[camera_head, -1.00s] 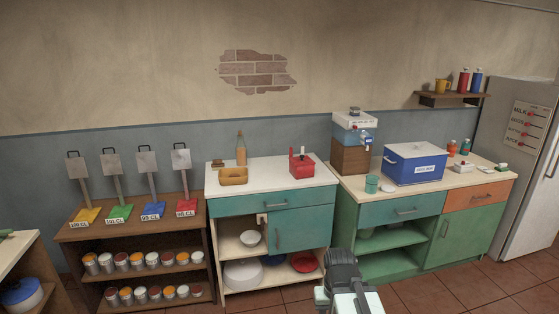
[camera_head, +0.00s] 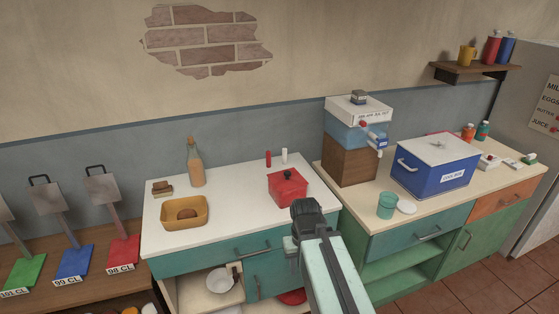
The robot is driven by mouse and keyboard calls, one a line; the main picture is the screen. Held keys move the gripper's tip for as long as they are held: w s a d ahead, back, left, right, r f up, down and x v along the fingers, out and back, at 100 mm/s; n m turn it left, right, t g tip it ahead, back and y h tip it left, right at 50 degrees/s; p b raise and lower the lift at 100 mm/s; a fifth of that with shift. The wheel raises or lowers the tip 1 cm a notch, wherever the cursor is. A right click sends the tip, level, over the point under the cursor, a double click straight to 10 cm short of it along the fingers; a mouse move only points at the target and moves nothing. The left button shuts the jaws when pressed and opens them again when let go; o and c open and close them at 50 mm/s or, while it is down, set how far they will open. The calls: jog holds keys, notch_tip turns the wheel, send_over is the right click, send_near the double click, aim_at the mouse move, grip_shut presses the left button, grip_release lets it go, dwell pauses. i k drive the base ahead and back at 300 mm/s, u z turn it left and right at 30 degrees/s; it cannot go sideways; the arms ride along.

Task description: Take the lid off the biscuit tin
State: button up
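A red lidded box (camera_head: 288,190), which looks like the biscuit tin, stands on the white counter (camera_head: 225,172) near its right end. Its red lid (camera_head: 287,177) is on top, with a small dark knob. I see no readable label on it. My gripper (camera_head: 306,208) is in front of the tin and slightly to its right, apart from it as far as I can see. Its dark end faces away from me, so the fingers are hidden and I cannot tell whether they are open.
A yellow tray (camera_head: 185,213) with something brown in it and a bottle (camera_head: 195,163) stand left on the counter. A red and a white stick-like item stand behind the tin. Right are a dispenser (camera_head: 352,135), green cup (camera_head: 387,205) and blue cool box (camera_head: 440,170).

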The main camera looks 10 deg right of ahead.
aim_at(288, 179)
jog(key=u, duration=0.15)
jog(key=i, duration=0.4)
jog(key=u, duration=3.75)
jog(key=k, duration=2.05)
jog(key=z, duration=0.05)
